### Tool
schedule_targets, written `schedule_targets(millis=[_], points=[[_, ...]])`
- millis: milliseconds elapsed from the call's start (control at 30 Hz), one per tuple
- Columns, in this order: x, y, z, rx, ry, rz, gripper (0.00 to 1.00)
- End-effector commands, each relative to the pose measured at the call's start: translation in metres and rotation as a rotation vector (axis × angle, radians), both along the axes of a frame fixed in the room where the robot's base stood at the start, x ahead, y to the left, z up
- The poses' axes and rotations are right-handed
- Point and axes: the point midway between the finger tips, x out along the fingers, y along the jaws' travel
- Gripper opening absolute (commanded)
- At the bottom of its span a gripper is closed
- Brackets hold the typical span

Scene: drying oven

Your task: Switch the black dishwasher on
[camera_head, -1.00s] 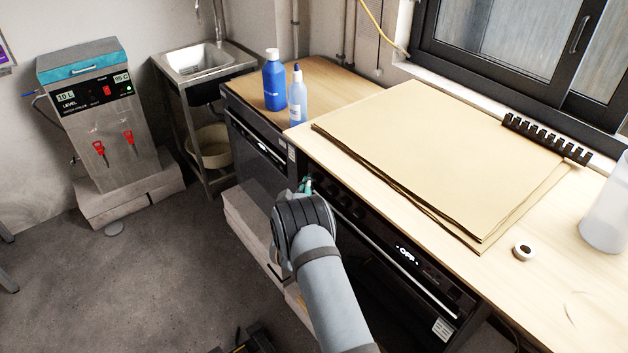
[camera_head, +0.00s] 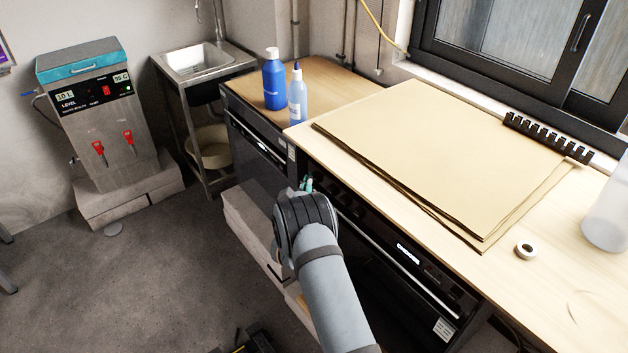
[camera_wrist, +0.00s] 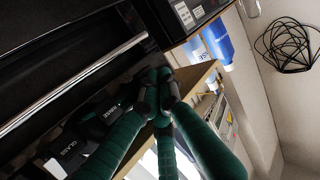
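A black built-in machine (camera_head: 385,261) with a handle bar, front controls and a small lit display sits under the right wooden counter. I take it for the black dishwasher. Its display (camera_head: 408,253) shows a row of light characters, too small to read. My gripper (camera_head: 308,185) is at the left end of its control strip; my wrist hides most of the gripper in the head view. In the wrist view the green fingers (camera_wrist: 160,86) come together at their tips, close to the black panel with white lettering (camera_wrist: 70,150). Whether they touch a control is hidden.
A second black appliance (camera_head: 254,158) stands to the left under a wooden top with a blue bottle (camera_head: 275,82) and a clear-blue bottle (camera_head: 297,98). Board sheets (camera_head: 440,150) and a tape roll (camera_head: 525,250) lie on the right counter.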

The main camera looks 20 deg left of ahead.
Motion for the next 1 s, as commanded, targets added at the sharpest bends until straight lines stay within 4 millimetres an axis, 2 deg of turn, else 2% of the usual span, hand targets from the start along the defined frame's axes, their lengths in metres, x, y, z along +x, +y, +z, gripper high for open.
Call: schedule_targets(millis=[367, 800, 1000], points=[[-0.005, 0.004, 0.000, 0.000, 0.000, 0.002, 0.00], [-0.041, 0.031, -0.001, 0.000, 0.001, 0.003, 0.00], [-0.050, 0.037, -0.001, 0.000, 0.000, 0.001, 0.00]])
